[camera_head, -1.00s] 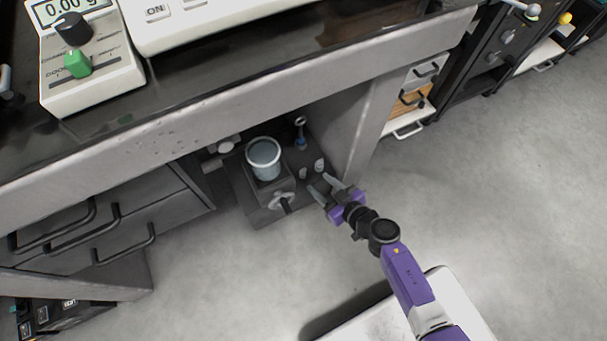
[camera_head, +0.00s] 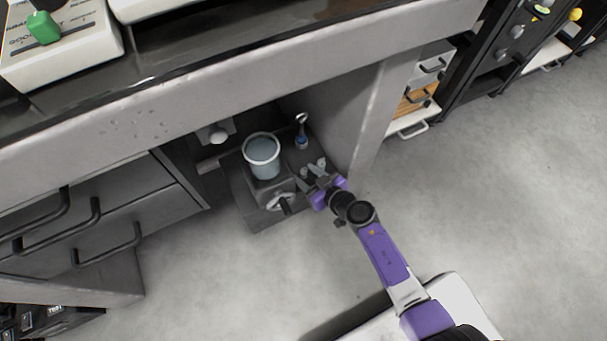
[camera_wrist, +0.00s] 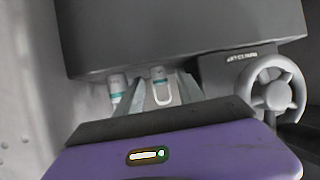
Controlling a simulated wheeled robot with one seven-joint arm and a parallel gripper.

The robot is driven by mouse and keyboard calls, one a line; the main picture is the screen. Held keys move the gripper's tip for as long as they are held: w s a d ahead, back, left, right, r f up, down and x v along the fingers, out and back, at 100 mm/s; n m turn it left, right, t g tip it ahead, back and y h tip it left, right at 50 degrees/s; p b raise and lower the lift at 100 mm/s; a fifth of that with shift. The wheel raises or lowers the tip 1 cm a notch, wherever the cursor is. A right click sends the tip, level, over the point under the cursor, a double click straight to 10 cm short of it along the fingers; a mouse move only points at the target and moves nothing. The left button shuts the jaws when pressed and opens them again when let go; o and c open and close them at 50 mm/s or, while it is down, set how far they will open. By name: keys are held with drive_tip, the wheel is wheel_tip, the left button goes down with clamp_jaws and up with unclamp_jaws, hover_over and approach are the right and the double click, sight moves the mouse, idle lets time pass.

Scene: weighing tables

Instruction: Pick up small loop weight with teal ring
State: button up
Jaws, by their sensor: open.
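A second pale weight with a teal band (camera_wrist: 117,82) stands just left of the left finger. In the head view my gripper (camera_head: 312,178) is low under the bench, by two small pale weights, partly hidden by the fingers.
A taller blue-ringed loop piece (camera_head: 301,138) stands behind the small weights. The bench edge (camera_head: 200,96) overhangs, and a side panel (camera_head: 355,130) is at right. Floor at right is clear.

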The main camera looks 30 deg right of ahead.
drive_tip(key=shift+c, duration=0.3)
clamp_jaws()
drive_tip(key=shift+r, duration=0.2)
wheel_tip(320, 180, up, 10)
drive_tip(key=p, duration=1)
drive_tip(key=shift+f, duration=0.15)
